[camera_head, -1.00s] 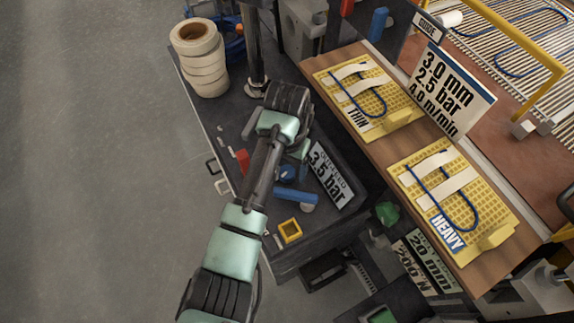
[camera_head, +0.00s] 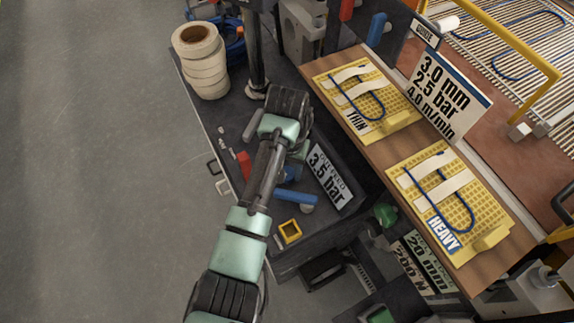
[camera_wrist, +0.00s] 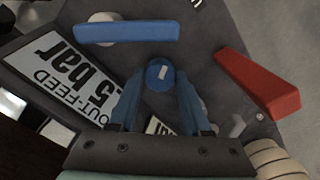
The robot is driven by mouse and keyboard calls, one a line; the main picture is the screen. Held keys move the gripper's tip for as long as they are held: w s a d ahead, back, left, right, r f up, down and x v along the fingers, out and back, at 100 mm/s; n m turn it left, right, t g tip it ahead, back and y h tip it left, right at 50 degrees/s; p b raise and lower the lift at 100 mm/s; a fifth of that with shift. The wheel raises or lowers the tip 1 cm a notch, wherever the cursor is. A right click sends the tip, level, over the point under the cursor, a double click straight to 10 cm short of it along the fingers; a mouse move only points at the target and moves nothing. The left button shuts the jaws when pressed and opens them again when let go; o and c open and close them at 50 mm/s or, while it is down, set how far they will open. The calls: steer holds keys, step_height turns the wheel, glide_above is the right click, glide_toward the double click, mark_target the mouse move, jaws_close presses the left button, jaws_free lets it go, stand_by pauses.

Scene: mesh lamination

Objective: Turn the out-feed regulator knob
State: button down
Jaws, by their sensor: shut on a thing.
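The out-feed regulator knob (camera_wrist: 160,74) is round and blue with a pale mark on its face. In the wrist view it sits between the fingertips of my gripper (camera_wrist: 159,88), which is shut on it. The OUT-FEED sign (camera_wrist: 65,75) is left of the knob in the wrist view. In the head view the same sign (camera_head: 330,178) reads 3.5 bar and stands right of my forearm. My arm hides most of the knob area and my gripper there.
A blue bar handle (camera_wrist: 127,33) and a red lever (camera_wrist: 258,83) flank the knob. A yellow square frame (camera_head: 290,231) is near the panel's front. White tape rolls (camera_head: 201,60) stand at the back left. Yellow THIN (camera_head: 365,98) and HEAVY (camera_head: 452,195) boards lie right.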

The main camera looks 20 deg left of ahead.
steer(key=n+p, duration=0.2)
steer(key=n, duration=0.2)
steer(key=shift+r+p, duration=0.2)
steer(key=shift+p, duration=0.2)
steer(key=shift+w+f+n+p, duration=0.1)
steer(key=shift+n+p, duration=0.6)
steer(key=shift+n, duration=1)
steer(key=shift+c, duration=1.8)
jaws_free()
step_height(320, 180, up, 13)
